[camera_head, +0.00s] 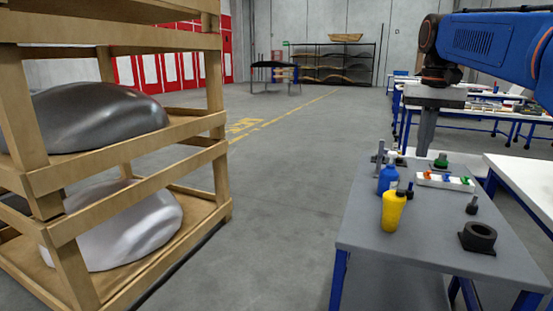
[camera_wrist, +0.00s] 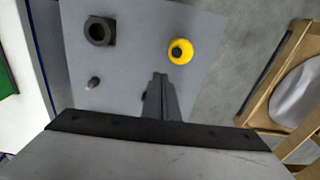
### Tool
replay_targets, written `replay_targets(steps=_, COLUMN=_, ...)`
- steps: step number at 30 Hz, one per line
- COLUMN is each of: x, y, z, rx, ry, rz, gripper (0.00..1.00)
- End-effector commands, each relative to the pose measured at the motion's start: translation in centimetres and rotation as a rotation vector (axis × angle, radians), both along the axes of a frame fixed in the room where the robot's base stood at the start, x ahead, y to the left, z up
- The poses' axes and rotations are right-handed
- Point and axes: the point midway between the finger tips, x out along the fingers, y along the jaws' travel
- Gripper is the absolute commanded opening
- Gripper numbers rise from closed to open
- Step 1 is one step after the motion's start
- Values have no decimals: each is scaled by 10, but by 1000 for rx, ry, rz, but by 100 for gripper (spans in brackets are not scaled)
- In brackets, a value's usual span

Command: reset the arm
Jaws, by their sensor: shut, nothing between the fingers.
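My blue arm (camera_head: 485,42) reaches in from the upper right in the head view. Its gripper (camera_head: 422,150) points down above the far part of the grey table (camera_head: 360,225). The fingers are together with nothing between them. In the wrist view the shut gripper (camera_wrist: 161,78) stands out over the table top. The yellow bottle (camera_wrist: 180,51) appears to the right of the fingertips, and the black ring-shaped part (camera_wrist: 99,31) to the left. Whatever lies behind the fingers and the palm is hidden in the wrist view.
A wooden rack (camera_head: 215,95) with grey and white nosecones stands at left. The floor between is clear.

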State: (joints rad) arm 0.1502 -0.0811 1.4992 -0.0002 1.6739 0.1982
Motion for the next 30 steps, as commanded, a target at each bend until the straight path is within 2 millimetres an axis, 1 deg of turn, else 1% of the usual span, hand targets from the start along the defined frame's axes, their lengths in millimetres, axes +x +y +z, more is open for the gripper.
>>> replay_targets(steps=5, x=-25, y=10, z=-15, rx=-6, ry=-32, rz=32, gripper=0)
replay_targets(steps=8, x=-45, y=18, z=-29, rx=-11, ry=-57, rz=57, gripper=0)
replay_targets(steps=11, x=-69, y=27, z=-48, rx=-17, ry=-90, rz=89, gripper=0)
replay_targets(steps=20, x=-143, y=49, z=-120, rx=-37, ry=-190, rz=185, gripper=0)
replay_targets(steps=26, x=-191, y=61, z=-178, rx=-50, ry=-256, rz=249, gripper=0)
replay_targets(steps=30, x=-223, y=67, z=-220, rx=-60, ry=-300, rz=291, gripper=0)
